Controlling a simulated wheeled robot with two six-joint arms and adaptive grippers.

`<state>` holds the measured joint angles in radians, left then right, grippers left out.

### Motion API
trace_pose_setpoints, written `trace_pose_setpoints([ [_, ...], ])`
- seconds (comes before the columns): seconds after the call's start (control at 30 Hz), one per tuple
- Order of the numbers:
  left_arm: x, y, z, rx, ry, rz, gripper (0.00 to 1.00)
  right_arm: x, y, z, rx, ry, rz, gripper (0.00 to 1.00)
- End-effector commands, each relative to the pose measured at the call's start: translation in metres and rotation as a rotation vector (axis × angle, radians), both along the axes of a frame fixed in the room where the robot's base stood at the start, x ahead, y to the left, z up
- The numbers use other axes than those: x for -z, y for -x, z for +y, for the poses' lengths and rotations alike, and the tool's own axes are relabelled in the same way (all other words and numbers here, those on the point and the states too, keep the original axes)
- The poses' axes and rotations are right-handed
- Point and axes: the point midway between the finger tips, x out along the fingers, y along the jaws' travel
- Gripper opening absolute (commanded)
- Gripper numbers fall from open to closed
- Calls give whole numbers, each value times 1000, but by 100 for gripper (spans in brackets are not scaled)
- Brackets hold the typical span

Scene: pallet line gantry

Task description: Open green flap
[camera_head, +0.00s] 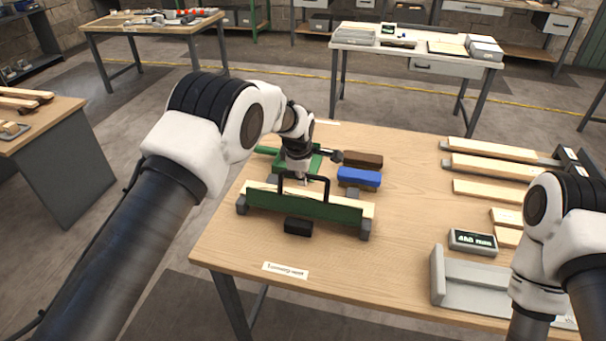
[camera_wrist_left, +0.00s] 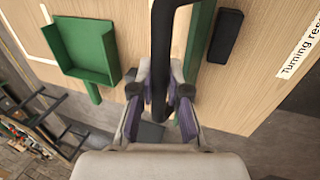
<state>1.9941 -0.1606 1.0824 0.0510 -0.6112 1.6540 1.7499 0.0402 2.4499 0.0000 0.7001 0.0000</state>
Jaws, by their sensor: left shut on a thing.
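The green flap (camera_head: 305,205) is a long dark green panel between grey end blocks on the workbench. A black loop handle (camera_head: 326,181) rises from it. My left gripper (camera_head: 302,176) is at the handle from behind, its fingers shut on the handle's bar. In the left wrist view the handle (camera_wrist_left: 168,40) runs between the two purple-lined fingers (camera_wrist_left: 160,100), and the flap's green edge (camera_wrist_left: 200,40) lies beside it. Pale wood (camera_head: 258,186) shows behind the flap. My right arm is at the right edge; its gripper is out of view.
A green dustpan (camera_wrist_left: 85,48) lies behind the flap. A blue block (camera_head: 358,177) and a brown block (camera_head: 362,159) stand to its right. A black block (camera_head: 298,226) is in front. Wooden boards and a display (camera_head: 472,241) are at right. The bench's middle is clear.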

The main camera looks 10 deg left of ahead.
Motion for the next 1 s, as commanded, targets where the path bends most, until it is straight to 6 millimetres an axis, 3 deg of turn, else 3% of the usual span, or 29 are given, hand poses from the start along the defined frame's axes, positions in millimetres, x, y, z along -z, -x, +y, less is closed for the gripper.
trace_pose_setpoints([
  [0.53,1,2,0,1,-1,19,0,0,0,0,0,0,0,40],
  [0.6,1,2,0,1,-1,19,33,0,0,0,0,0,0,40],
  [0.63,1,2,0,1,-1,18,41,0,0,0,0,0,0,40],
  [1.0,-4,2,0,1,-1,16,41,-1,0,0,0,0,0,40],
])
